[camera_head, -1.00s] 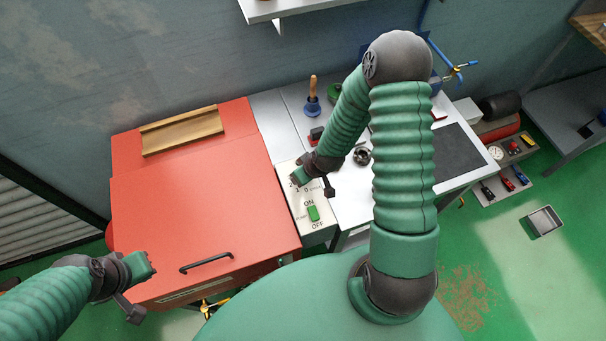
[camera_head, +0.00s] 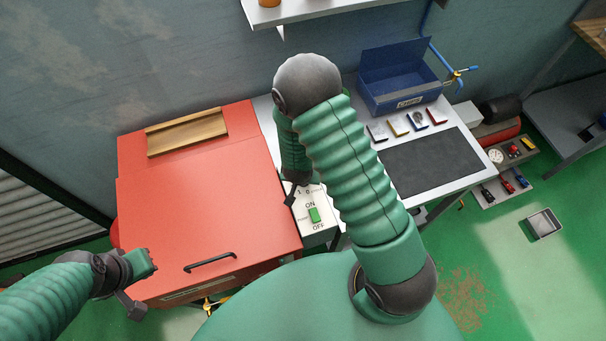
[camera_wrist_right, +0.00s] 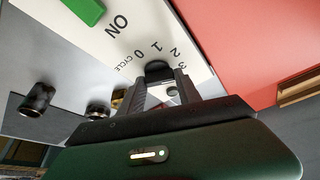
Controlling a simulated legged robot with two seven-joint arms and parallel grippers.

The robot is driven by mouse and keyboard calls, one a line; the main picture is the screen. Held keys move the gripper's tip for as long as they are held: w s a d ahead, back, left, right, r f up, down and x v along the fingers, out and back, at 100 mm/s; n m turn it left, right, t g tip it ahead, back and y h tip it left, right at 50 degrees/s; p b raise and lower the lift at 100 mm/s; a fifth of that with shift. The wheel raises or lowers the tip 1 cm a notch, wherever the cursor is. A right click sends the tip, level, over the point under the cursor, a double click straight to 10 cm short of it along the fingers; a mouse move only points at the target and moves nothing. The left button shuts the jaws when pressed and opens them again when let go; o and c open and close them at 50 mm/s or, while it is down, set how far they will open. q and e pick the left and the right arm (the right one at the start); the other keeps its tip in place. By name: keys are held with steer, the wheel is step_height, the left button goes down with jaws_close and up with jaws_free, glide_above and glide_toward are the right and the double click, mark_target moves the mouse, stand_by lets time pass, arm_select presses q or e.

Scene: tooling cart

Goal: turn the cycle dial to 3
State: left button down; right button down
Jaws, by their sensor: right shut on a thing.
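The cycle dial (camera_wrist_right: 157,70) is a dark knob on a white panel (camera_wrist_right: 120,55), seen in the right wrist view with the numbers 0, 1, 2 and 3 along its far side. My right gripper (camera_wrist_right: 160,84) is shut on the dial, one finger on each side. The dial's pointer is hidden, so I cannot tell its setting. In the head view my right arm hides the dial; part of the panel (camera_head: 321,235) shows beside my right gripper (camera_head: 291,196). My left gripper (camera_head: 150,260) is off the red cabinet's front left; its opening cannot be made out.
A green ON/OFF switch (camera_head: 314,215) sits on the panel close to the dial. The red cabinet (camera_head: 205,205) with a black handle (camera_head: 209,262) stands left. A blue toolbox (camera_head: 398,78) and dark mat (camera_head: 432,162) are on the bench to the right.

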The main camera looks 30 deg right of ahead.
steer(key=shift+w+r+m, duration=0.1)
steer(key=shift+w+m, duration=0.1)
steer(key=shift+m, duration=0.3)
steer(key=c, duration=1.1)
jaws_free()
steer(key=shift+c, duration=0.2)
steer(key=o, duration=0.3)
steer(key=shift+s, duration=0.1)
steer(key=p+v, duration=0.2)
steer(key=v, duration=0.5)
step_height(320, 180, up, 9)
steer(key=p, duration=0.4)
glide_above(300, 189)
steer(key=s+a, duration=0.3)
steer(key=shift+d, duration=0.1)
